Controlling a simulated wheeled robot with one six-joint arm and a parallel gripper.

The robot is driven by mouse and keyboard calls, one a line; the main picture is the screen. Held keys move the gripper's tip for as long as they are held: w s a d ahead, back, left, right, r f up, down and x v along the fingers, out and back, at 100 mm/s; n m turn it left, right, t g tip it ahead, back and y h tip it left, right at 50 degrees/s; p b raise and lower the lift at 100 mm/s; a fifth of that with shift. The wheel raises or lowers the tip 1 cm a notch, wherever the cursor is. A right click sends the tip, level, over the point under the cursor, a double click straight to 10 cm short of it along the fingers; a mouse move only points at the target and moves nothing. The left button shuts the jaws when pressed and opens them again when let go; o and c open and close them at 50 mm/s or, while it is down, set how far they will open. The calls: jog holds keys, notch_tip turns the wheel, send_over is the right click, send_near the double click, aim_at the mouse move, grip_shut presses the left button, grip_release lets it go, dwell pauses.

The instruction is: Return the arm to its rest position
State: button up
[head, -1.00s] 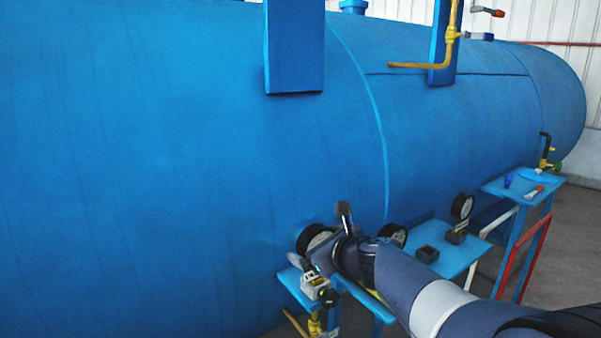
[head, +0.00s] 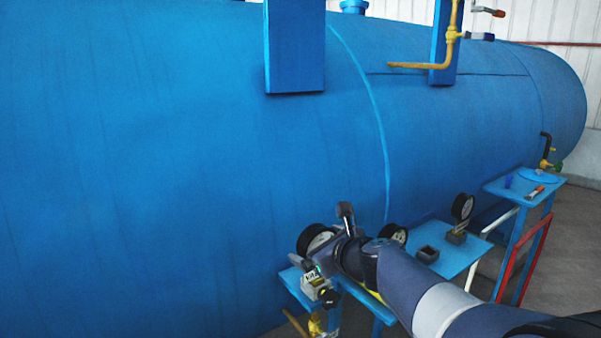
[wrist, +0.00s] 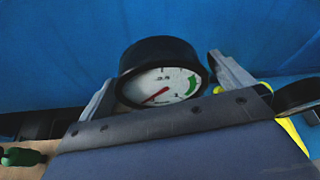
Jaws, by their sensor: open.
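My arm (head: 415,292) reaches from the lower right to a small blue stand beside the big blue tank. My gripper (wrist: 160,85) is open in the wrist view, with one grey finger on each side of a round black-rimmed gauge (wrist: 160,87). The gauge has a white face, a red needle and a green band. Whether the fingers touch it I cannot tell. In the head view the same gauge (head: 315,239) stands at the end of my arm, partly hidden by it.
The blue tank (head: 180,160) fills the space behind the gripper. A blue table (head: 458,258) right of my arm holds another gauge (head: 462,207) and a dark square holder (head: 428,254). A higher blue table (head: 520,190) with small items stands farther right. A small tagged device (head: 312,286) sits below the gripper.

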aim_at(318, 227)
jog(key=p+v, duration=0.1)
jog(key=v, duration=0.9)
jog(key=b+x, duration=0.1)
jog(key=x, duration=0.9)
jog(key=shift+w+a, duration=0.1)
jog(key=r+p, duration=0.3)
jog(key=shift+w+a+r, duration=0.1)
jog(key=shift+w+r, duration=0.05)
jog(key=shift+w, duration=0.1)
notch_tip(318, 227, up, 3)
jog(key=p, duration=0.3)
